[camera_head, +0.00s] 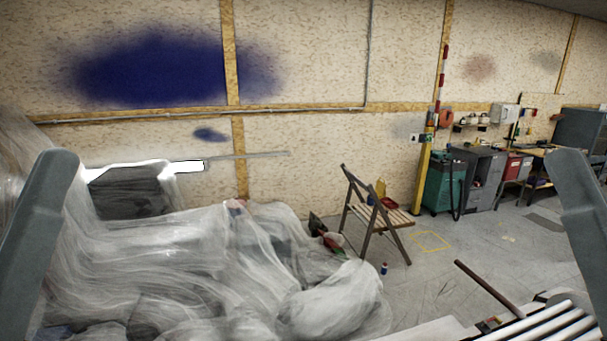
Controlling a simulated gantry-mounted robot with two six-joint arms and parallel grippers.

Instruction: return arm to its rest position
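Two grey links of my own arms show at the picture's edges, one at the far left and one at the far right. Both slant upward and are cut off by the frame. Neither gripper is in view, so I cannot see the fingers or whether they hold anything. No object is seen in contact with the visible arm parts.
Plastic-sheeted heaps (200,265) fill the lower left. A wooden folding chair (375,215) stands mid-floor with a small can (384,268) near it. A green cabinet (443,187) and workbenches line the right wall. Pale rollers (545,328) lie at bottom right. Grey floor between is mostly clear.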

